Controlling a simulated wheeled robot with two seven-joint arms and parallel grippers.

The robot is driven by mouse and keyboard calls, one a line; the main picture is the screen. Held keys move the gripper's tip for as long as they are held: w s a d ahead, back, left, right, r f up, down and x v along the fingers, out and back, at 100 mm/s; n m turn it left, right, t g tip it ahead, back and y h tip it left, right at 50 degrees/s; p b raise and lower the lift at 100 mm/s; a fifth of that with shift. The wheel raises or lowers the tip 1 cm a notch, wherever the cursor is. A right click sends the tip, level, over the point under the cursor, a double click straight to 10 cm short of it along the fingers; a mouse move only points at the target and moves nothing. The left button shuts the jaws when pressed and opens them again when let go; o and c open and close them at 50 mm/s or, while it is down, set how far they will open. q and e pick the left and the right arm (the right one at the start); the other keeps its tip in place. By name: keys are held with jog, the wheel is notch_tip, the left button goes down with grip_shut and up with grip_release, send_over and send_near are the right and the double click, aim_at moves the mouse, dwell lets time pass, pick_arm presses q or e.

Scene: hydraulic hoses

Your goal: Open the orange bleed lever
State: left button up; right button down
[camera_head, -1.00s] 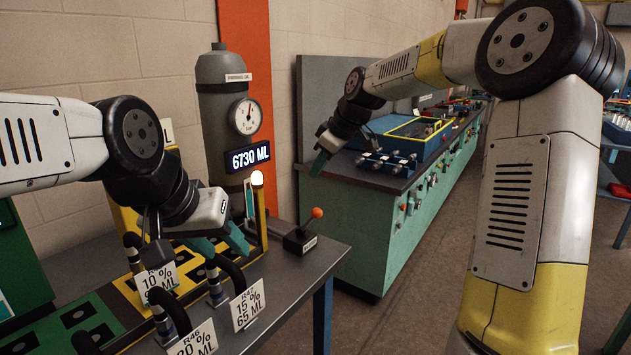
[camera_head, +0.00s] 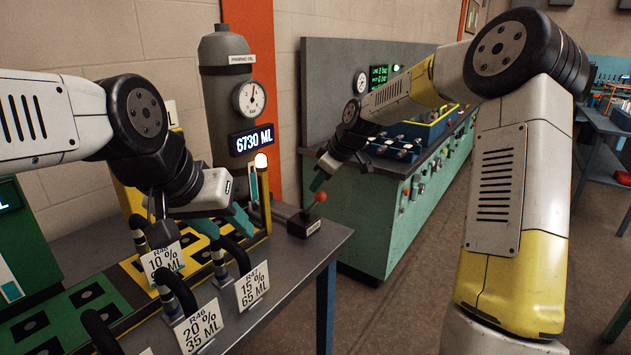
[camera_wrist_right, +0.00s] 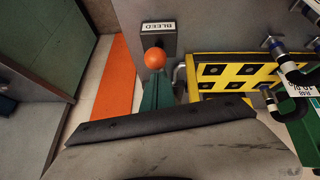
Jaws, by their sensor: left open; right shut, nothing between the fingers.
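The bleed lever has an orange ball knob (camera_head: 321,197) on a thin stem. It rises from a dark box (camera_head: 303,226) near the bench's back right corner. In the right wrist view the orange knob (camera_wrist_right: 155,58) appears just ahead of my fingertips, with the box labelled BLEED (camera_wrist_right: 158,27) beyond it. My right gripper (camera_head: 317,184) is shut and empty, its teal fingertips very close to the knob; I cannot tell whether they touch. Its fingers also show in the right wrist view (camera_wrist_right: 156,80). My left gripper (camera_head: 226,222) is open over the hose rack.
A grey cylinder with a gauge (camera_head: 249,98) and a 6730 ML display (camera_head: 251,140) stands behind. A lit post (camera_head: 262,195) is left of the lever. A green console (camera_head: 390,215) lies beyond the bench.

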aim_at(324, 198)
jog(key=shift+d, duration=0.1)
jog(key=shift+s+d+f, duration=0.5)
jog(key=shift+s+d, duration=0.05)
jog(key=shift+d, duration=0.15)
jog(key=shift+s+d+f, duration=0.5)
jog(key=shift+d, duration=0.15)
jog(key=shift+s+d+f, duration=0.35)
jog(key=shift+d+f, duration=0.1)
jog(key=shift+f, duration=0.2)
jog(key=shift+s+d+f, duration=0.3)
jog(key=shift+d+f, duration=0.15)
jog(key=shift+f, duration=0.2)
